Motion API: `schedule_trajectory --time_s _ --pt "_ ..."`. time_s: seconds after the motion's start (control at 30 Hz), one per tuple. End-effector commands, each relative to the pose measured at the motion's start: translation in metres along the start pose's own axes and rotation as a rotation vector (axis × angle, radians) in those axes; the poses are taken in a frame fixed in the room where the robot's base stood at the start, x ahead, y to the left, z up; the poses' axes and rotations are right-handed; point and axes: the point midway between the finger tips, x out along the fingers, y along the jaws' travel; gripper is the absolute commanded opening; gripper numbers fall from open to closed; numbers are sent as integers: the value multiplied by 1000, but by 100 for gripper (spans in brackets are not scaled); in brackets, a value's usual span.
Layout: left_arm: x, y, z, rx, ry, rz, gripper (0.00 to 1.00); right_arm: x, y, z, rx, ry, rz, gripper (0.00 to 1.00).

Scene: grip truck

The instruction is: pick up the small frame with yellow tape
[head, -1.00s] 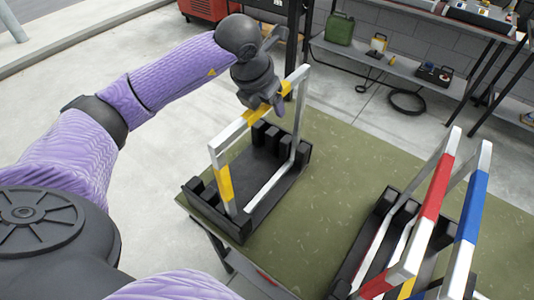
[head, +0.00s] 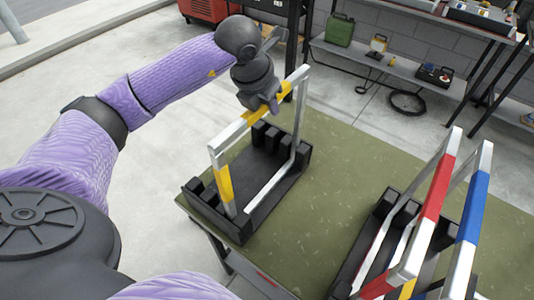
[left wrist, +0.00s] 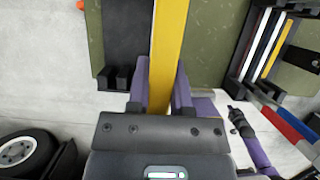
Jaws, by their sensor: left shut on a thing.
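The small frame with yellow tape (head: 226,186) is a silver rectangular frame with yellow bands. It stands upright in a black slotted rack (head: 217,212) on the left part of the green table. My left gripper (head: 266,108) is shut on the yellow-taped part of its top bar. In the left wrist view, the yellow bar (left wrist: 168,50) runs between the two purple fingers (left wrist: 160,95). The frame's lower bar appears down at the rack.
A second black rack (head: 375,225) at the right holds frames with red (head: 437,188) and blue (head: 472,207) tape. The green table top (head: 335,165) is bare between the racks. A grey shelf (head: 395,68) with a green can stands behind.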

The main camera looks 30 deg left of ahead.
Motion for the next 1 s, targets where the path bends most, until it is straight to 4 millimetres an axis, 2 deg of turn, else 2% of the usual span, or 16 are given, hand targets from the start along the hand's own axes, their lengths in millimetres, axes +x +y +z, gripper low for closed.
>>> schedule_trajectory --time_s 0.3,1.0 --pt "0 0 0 0 0 0 0 0 4 1 -3 -1 6 0" --pt "0 0 0 0 -1 0 0 0 -6 -1 4 2 -9 0"
